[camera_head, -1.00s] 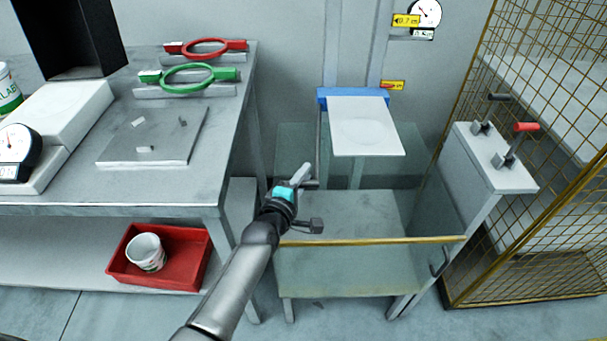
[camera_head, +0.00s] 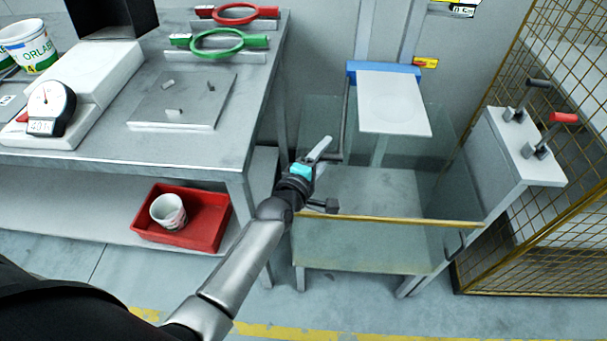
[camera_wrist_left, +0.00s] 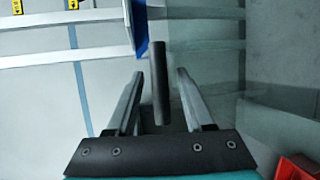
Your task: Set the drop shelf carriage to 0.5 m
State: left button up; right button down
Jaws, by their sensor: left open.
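The drop shelf carriage is a white shelf plate (camera_head: 394,103) on a blue bracket (camera_head: 384,69), set on grey vertical rails behind a glass-walled stand. A dark handle bar (camera_head: 346,122) hangs from the bracket's left end and also shows in the left wrist view (camera_wrist_left: 160,85). My left gripper (camera_head: 323,148) is open, below and left of the shelf. In the left wrist view its fingers (camera_wrist_left: 160,75) stand either side of the bar, with gaps visible. My right gripper is not in view.
A yellow-edged glass front (camera_head: 390,221) stands right of my left gripper. A pedestal (camera_head: 520,150) with black and red levers is at right, beside a yellow mesh cage (camera_head: 570,70). The grey workbench (camera_head: 190,147) is at left, with a red bin (camera_head: 205,235) on its lower shelf.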

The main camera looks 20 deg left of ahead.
pick_arm(q)
jog(key=p+v, duration=0.2)
jog(key=v, duration=0.5)
jog(key=shift+s+r, duration=0.1)
jog(key=shift+s, duration=0.3)
jog(key=v, duration=0.5)
jog(key=shift+s+p, duration=0.15)
jog(key=shift+p, duration=0.2)
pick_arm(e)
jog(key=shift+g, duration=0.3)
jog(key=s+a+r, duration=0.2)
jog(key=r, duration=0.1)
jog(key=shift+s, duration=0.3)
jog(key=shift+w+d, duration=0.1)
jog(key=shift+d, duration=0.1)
